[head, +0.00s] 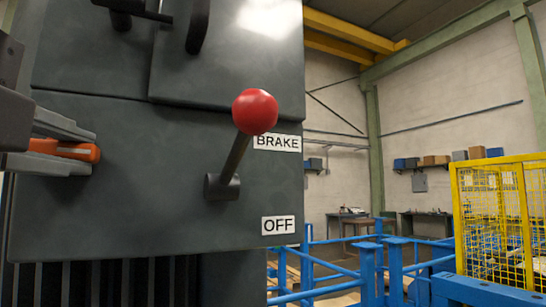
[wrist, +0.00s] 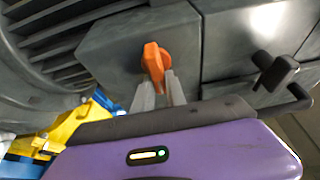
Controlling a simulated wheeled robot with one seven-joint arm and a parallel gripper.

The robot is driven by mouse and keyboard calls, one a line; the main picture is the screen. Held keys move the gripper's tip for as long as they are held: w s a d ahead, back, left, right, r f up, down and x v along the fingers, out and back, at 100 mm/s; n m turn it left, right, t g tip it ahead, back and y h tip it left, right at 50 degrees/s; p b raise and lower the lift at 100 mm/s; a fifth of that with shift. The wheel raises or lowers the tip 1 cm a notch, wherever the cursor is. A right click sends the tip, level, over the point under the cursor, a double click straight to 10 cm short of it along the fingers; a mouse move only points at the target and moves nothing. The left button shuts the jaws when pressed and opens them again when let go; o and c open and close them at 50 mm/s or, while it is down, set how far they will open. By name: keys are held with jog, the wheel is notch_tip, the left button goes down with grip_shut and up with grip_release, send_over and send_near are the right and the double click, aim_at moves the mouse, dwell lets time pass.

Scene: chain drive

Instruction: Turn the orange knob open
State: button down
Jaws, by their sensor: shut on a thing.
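The orange knob (head: 78,151) is on the front face of a dark grey machine cabinet (head: 140,215), at the left of the head view. My gripper (head: 92,153) comes in from the left, with one finger above and one below the knob, shut on it. In the wrist view the orange knob (wrist: 153,62) stands out from the grey face, and the fingers of my gripper (wrist: 160,84) reach its lower part. The fingers hide part of the knob there.
Black handles (head: 198,25) are above. Blue railings (head: 370,270) and a yellow mesh cage (head: 500,215) stand at the right.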

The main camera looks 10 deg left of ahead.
jog(key=shift+f, duration=0.1)
jog(key=c, duration=1.4)
grip_release()
jog(key=shift+o, duration=0.2)
jog(key=s+d+b, duration=0.1)
jog(key=s, duration=0.6)
jog(key=shift+s+b, duration=0.35)
jog(key=shift+b, duration=0.05)
jog(key=shift+d, duration=0.1)
